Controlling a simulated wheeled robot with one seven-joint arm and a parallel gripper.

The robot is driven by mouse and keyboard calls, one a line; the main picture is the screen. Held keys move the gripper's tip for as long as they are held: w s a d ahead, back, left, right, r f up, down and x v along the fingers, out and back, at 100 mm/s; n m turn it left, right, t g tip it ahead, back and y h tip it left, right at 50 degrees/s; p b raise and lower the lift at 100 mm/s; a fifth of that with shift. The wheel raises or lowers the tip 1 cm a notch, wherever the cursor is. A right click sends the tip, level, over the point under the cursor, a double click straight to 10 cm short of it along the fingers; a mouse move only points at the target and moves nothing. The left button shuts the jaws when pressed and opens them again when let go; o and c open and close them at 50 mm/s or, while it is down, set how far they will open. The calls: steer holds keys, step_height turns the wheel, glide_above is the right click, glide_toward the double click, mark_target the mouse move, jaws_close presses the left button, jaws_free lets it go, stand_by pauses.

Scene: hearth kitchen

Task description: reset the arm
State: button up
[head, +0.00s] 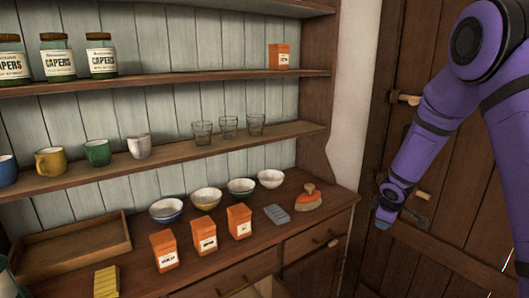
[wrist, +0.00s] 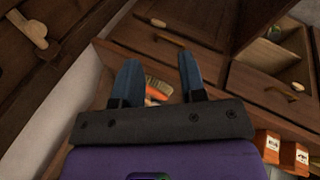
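My purple arm (head: 440,115) hangs down at the right of the head view, in front of the wooden door. My gripper (head: 386,217) is at its lower end, to the right of the cabinet and apart from it. In the wrist view my gripper (wrist: 158,62) shows two dark blue fingers spread apart with nothing held between them.
An open drawer (wrist: 285,58) juts from the cabinet. The door (head: 450,205) has pegs and a latch.

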steer(key=s+a+r+m+h, duration=0.1)
steer(key=s+r+m, duration=0.2)
steer(key=s+r, duration=0.6)
steer(key=s+a+r+m, duration=0.1)
steer(key=s+r+m, duration=0.3)
steer(key=r, duration=0.8)
steer(key=s+a+r+m+y, duration=0.1)
steer(key=s+a+r, duration=0.1)
steer(key=s, duration=0.6)
steer(key=s+a+r+m+y, duration=0.1)
steer(key=s+a+r, duration=0.1)
steer(key=s, duration=0.7)
steer(key=s+a+r+m, duration=0.1)
steer(key=s+a+r, duration=0.1)
steer(key=s, duration=0.7)
steer(key=shift+r+m+y, duration=0.4)
steer(key=shift+r, duration=0.45)
